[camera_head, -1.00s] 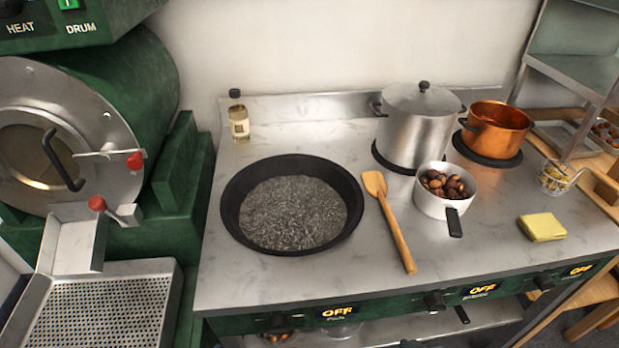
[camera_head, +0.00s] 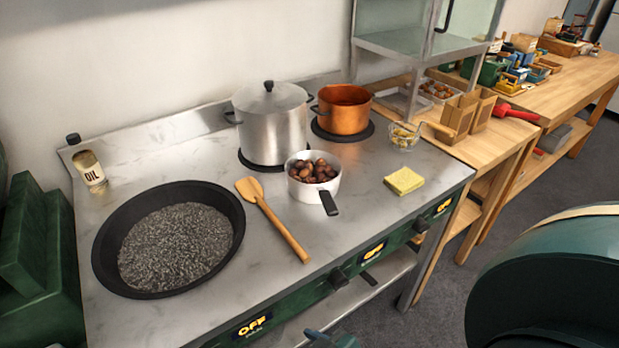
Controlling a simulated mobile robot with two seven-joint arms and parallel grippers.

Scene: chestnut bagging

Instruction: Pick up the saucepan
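The saucepan (camera_head: 302,190) is small and white with a short black handle (camera_head: 329,203) that points toward the front edge of the stove. It stands upright on the steel stove top (camera_head: 215,290) and holds several brown chestnuts (camera_head: 313,168). Neither gripper can be made out in the head view. A small teal part that may be mine shows at the bottom edge, too little of it to tell.
A wooden spatula (camera_head: 275,222) and a wide black pan (camera_head: 240,235) lie left of the saucepan. A lidded steel pot (camera_head: 272,125) and a copper pot (camera_head: 345,113) stand behind it. A yellow sponge (camera_head: 404,181) lies right. A large dark green rounded object (camera_head: 560,270) fills the lower right.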

